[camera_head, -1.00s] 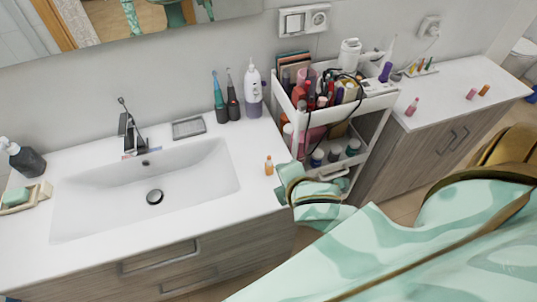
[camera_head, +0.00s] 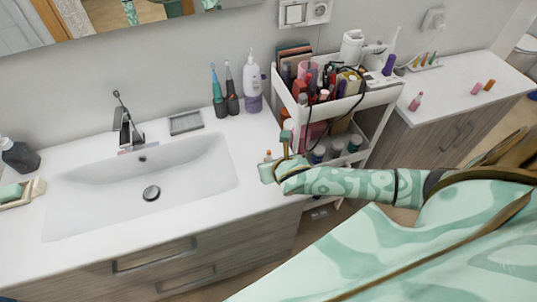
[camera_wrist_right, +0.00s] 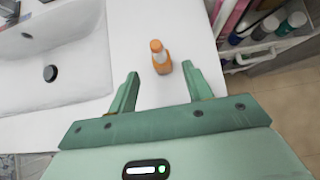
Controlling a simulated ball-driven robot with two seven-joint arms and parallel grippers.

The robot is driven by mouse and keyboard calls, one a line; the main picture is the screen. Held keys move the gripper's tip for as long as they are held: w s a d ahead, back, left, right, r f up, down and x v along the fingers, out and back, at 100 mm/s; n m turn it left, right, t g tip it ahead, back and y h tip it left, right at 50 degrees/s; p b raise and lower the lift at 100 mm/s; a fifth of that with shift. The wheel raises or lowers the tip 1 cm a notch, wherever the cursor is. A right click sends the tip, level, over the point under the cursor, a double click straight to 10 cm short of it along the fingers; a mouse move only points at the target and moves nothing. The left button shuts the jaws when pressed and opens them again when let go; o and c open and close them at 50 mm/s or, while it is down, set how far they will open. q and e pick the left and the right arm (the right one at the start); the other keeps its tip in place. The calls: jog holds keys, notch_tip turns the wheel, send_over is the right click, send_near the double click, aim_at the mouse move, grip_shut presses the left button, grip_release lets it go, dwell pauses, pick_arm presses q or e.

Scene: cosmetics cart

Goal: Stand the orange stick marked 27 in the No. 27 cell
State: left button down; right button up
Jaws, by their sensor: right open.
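A small orange stick (camera_wrist_right: 160,58) stands upright on the white sink counter near its right end. Its marking cannot be read. In the head view only the top of the stick (camera_head: 268,155) shows behind my right gripper (camera_head: 277,157). In the right wrist view my right gripper (camera_wrist_right: 160,73) is open, and the stick stands just ahead of and between its fingertips, not gripped. A small holder (camera_head: 424,66) with several coloured sticks is at the back of the right-hand counter. Its cell numbers are too small to read. My left gripper is out of view.
A white cart (camera_head: 378,98) crowded with cosmetics stands close to the right of my right gripper. A sink (camera_head: 100,190) lies to the left. A pink bottle (camera_head: 416,102), a pink stick (camera_head: 477,89) and another orange stick (camera_head: 490,85) stand or lie on the right-hand counter.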

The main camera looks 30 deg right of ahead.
jog(key=b+x, duration=0.1)
jog(key=x, duration=0.5)
jog(key=shift+w+d+f+b, duration=0.1)
jog(key=shift+w+f+b, duration=0.05)
jog(key=shift+b, duration=0.25)
jog(key=shift+c, duration=0.3)
grip_shut()
